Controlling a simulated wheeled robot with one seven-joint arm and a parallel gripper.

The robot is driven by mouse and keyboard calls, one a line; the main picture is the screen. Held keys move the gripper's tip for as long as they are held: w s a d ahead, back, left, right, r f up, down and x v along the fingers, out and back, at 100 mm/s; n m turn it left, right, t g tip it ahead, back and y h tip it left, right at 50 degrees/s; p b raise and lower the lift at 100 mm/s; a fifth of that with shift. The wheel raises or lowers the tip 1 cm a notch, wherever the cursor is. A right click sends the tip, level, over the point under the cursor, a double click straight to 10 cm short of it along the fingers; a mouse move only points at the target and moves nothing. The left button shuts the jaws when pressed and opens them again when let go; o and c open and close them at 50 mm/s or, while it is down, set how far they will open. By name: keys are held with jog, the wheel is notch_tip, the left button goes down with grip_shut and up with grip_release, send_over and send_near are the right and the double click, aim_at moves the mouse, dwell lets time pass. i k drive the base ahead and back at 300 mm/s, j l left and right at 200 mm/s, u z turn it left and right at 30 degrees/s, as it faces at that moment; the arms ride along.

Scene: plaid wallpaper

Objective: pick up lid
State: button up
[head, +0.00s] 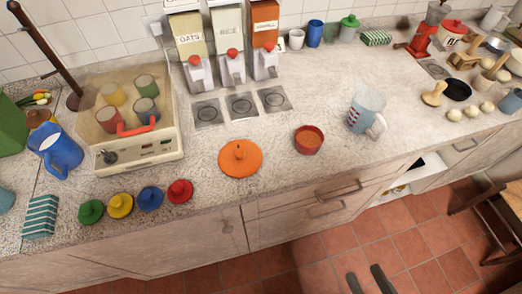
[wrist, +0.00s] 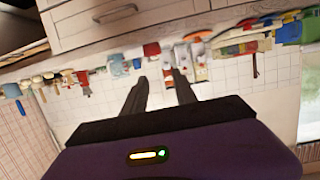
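A round orange lid (head: 240,160) with a knob lies flat on the speckled counter, in the middle of the head view. Four small knobbed lids lie in a row at the counter's front edge: green (head: 91,211), yellow (head: 120,205), blue (head: 150,198) and red (head: 180,191). My gripper (head: 364,271) shows at the bottom of the head view, over the floor in front of the cabinets and apart from every lid. In the wrist view its two dark fingers (wrist: 160,75) are spread with nothing between them.
A clear-topped appliance (head: 140,150) with colored cups stands behind the small lids. A blue pitcher (head: 56,150) and striped box (head: 40,216) are left. A red bowl (head: 308,140) and clear jug (head: 366,110) stand right of the orange lid. Counter in front of the bowl is clear.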

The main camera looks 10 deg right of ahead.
aim_at(238, 158)
jog(key=i+j+u, duration=0.2)
jog(key=u, duration=0.15)
jog(key=i+j+u, duration=0.15)
jog(key=u, duration=0.25)
jog(key=i+j+u, duration=0.1)
jog(key=i+u, duration=0.25)
jog(key=k, duration=0.1)
